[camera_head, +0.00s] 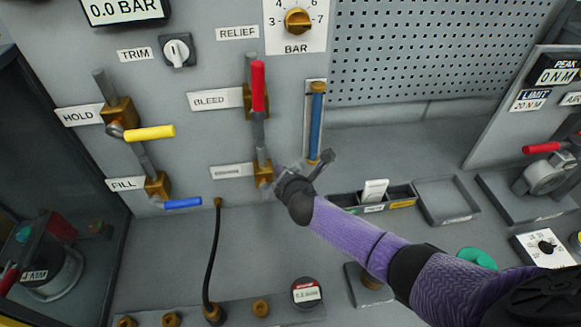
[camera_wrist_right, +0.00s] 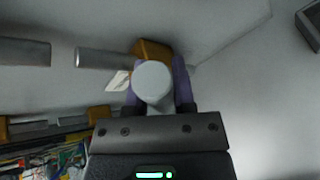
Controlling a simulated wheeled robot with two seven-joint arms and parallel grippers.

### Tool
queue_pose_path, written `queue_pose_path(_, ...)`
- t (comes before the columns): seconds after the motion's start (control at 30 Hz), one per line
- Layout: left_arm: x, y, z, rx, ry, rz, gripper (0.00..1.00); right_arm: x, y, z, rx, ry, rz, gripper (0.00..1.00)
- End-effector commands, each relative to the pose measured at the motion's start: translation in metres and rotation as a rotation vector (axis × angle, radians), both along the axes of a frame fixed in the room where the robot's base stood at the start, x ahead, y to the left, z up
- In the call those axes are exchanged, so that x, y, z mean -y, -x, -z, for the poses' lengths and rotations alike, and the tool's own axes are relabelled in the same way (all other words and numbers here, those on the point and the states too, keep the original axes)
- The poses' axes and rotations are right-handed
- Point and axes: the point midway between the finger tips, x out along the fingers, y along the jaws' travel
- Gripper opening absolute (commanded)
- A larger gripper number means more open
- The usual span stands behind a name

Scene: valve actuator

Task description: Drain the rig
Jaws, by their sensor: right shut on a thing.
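My right gripper (camera_head: 276,186) is at the lower brass valve (camera_head: 263,171) below the red BLEED lever (camera_head: 258,85). In the wrist view its purple fingers (camera_wrist_right: 156,88) stand on either side of a pale grey round-ended handle (camera_wrist_right: 152,80), shut on it, with a brass body (camera_wrist_right: 152,47) behind. The label (camera_head: 232,171) beside this valve is too small to read surely. The BLEED lever stands upright along its pipe. The yellow HOLD lever (camera_head: 150,132) and blue FILL lever (camera_head: 183,203) both point right. The display (camera_head: 124,10) reads 0.0 BAR. My left gripper is not in view.
A blue-filled sight tube (camera_head: 316,122) stands just right of the valve. A black hose (camera_head: 214,255) runs down to a lower fitting. A compartment tray (camera_head: 399,192) and an empty tray (camera_head: 446,200) sit on the bench near my right arm. A pegboard (camera_head: 440,50) covers the back.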

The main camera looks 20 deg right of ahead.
Motion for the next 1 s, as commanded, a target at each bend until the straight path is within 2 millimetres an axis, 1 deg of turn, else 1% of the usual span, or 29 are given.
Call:
queue_pose_path(0.03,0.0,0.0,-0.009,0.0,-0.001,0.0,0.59,-0.003,-0.001,-0.007,-0.009,0.041,-0.001,0.0)
queue_pose_path(0.1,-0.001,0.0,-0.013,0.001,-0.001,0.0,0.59,-0.006,-0.002,-0.01,-0.027,0.106,-0.001,0.0)
queue_pose_path(0.33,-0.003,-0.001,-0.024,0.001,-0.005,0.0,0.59,-0.019,-0.005,-0.016,-0.08,0.311,-0.001,0.0)
queue_pose_path(0.7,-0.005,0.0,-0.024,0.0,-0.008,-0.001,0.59,-0.036,-0.01,-0.02,-0.146,0.569,-0.002,0.0)
queue_pose_path(1.0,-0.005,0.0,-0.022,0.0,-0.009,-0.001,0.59,-0.042,-0.011,-0.02,-0.174,0.672,-0.001,0.0)
